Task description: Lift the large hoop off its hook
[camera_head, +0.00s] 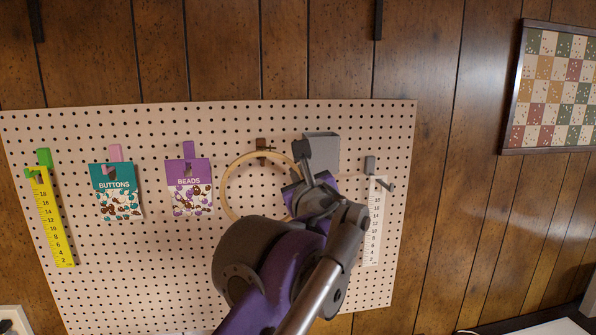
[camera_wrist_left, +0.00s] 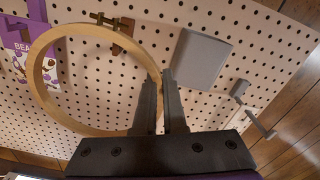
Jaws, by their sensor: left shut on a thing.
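The large hoop (camera_head: 223,187) is a pale wooden ring against the pegboard, and it also shows in the left wrist view (camera_wrist_left: 40,92). Its top, with a brass screw (camera_wrist_left: 108,20), is at the brown hook (camera_head: 262,146); the hook also shows in the left wrist view (camera_wrist_left: 121,43). I cannot tell whether the ring still rests on it. My left gripper (camera_head: 302,160) is at the hoop's right side, and the rim runs between its dark fingers (camera_wrist_left: 160,84), which are shut on it. My arm hides the hoop's lower right in the head view. My right gripper is not in view.
The pegboard (camera_head: 150,265) also holds a yellow ruler (camera_head: 54,215), a buttons packet (camera_head: 117,190), a beads packet (camera_head: 189,186) and a white ruler (camera_head: 376,220). A grey block (camera_head: 324,152) and a grey hook (camera_head: 370,165) stick out right of the hoop.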

